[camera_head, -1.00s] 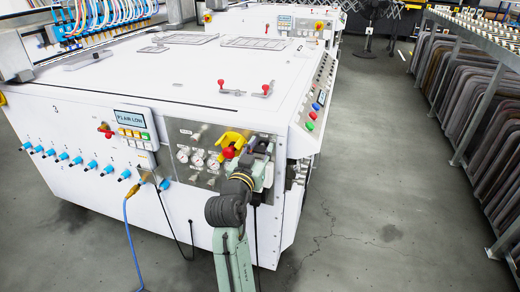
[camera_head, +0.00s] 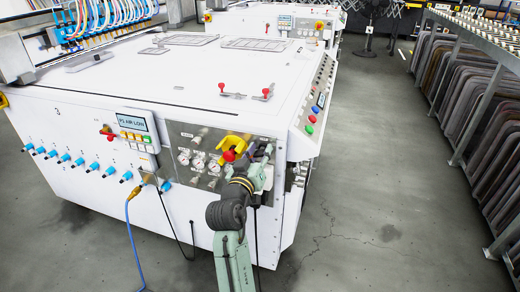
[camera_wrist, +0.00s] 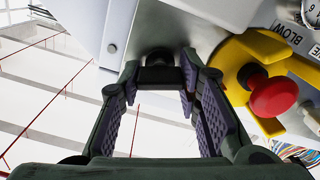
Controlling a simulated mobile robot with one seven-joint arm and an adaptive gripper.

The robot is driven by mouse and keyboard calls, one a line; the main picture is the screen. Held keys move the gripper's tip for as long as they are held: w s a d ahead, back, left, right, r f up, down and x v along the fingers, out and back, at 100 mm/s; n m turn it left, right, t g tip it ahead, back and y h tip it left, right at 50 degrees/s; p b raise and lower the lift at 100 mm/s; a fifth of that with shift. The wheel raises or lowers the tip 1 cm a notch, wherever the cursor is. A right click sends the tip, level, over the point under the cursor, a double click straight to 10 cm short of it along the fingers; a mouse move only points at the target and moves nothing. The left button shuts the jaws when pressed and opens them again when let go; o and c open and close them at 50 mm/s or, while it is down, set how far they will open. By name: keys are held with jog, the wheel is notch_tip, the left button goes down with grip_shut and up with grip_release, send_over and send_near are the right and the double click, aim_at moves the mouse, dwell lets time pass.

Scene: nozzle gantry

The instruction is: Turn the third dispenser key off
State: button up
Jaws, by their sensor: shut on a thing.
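My gripper (camera_wrist: 158,75) is at the right end of the white machine's front panel, and it also shows in the head view (camera_head: 262,152). In the wrist view its two padded fingers close on a dark, round-ended part (camera_wrist: 158,58) against a grey panel. Most of that part is hidden between the fingertips. I cannot tell from its look which key it is. A yellow bracket with a red knob (camera_wrist: 272,95) is just right of the fingers, apart from them; it also shows in the head view (camera_head: 229,156).
The white machine (camera_head: 100,185) has a row of blue fittings (camera_head: 94,165), a display box (camera_head: 135,122) and round gauges (camera_head: 199,163) on its front. A blue hose (camera_head: 130,225) hangs to the floor. A rack of panels (camera_head: 480,120) stands right, across clear floor.

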jog(key=n+p, duration=0.2)
jog(key=n, duration=0.1)
jog(key=shift+a+r+n, duration=0.1)
jog(key=shift+n, duration=0.3)
jog(key=n+p, duration=0.2)
jog(key=n, duration=0.1)
jog(key=shift+n+p, duration=0.3)
jog(key=shift+p, duration=0.1)
jog(key=n+p, duration=0.2)
jog(key=shift+n, duration=0.3)
jog(key=shift+f+n+p, duration=0.15)
jog(key=shift+n+p, duration=0.55)
jog(key=shift+n, duration=0.25)
jog(key=shift+f+n+p, duration=0.15)
jog(key=shift+n+p, duration=0.55)
jog(key=shift+n, duration=0.25)
jog(key=o, duration=1.2)
jog(key=shift+c, duration=0.2)
